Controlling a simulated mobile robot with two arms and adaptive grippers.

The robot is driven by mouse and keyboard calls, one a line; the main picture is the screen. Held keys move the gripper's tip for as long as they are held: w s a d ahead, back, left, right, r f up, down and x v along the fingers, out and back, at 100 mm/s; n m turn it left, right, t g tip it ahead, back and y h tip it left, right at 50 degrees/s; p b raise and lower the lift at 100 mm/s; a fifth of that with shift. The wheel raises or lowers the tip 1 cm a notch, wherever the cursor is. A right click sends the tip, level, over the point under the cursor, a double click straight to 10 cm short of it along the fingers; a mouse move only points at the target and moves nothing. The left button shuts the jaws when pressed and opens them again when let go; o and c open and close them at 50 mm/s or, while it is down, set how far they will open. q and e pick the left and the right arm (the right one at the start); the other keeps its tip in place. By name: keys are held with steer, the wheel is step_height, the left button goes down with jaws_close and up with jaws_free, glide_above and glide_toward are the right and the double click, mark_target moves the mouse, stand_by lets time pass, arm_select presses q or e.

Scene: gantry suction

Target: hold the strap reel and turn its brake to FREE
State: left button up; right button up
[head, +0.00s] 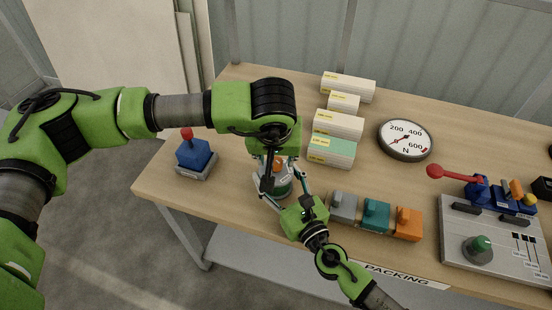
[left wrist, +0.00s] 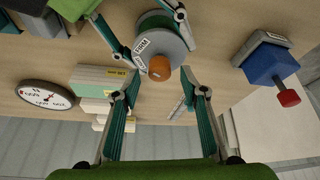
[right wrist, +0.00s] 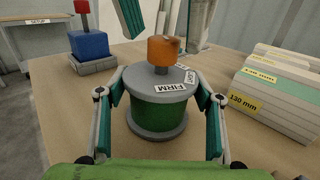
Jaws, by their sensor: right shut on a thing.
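The strap reel (right wrist: 158,118) is a green drum with grey flanges and an orange brake knob (right wrist: 163,48) on top. It stands upright on the bench, partly hidden by my arms in the head view (head: 284,188). Labels on its top flange include FIRM and LIGHT; the knob's exact pointing is unclear. My right gripper (right wrist: 160,95) is shut on the reel, with a finger on each side. My left gripper (left wrist: 161,85) is open above the reel, pointing down, with the orange knob (left wrist: 159,68) showing between and beyond its fingertips, apparently not gripped.
A blue block with a red knob (head: 195,155) stands left. Stacked cartons (head: 332,150) and a round dial (head: 405,139) lie behind to the right. Grey, teal and orange blocks (head: 376,215) sit close right of the reel. A control panel (head: 485,240) is at far right.

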arm_select(q)
steer(key=shift+x, duration=0.95)
steer(key=shift+c, duration=0.5)
steer(key=c, duration=1)
steer(key=shift+c, duration=0.2)
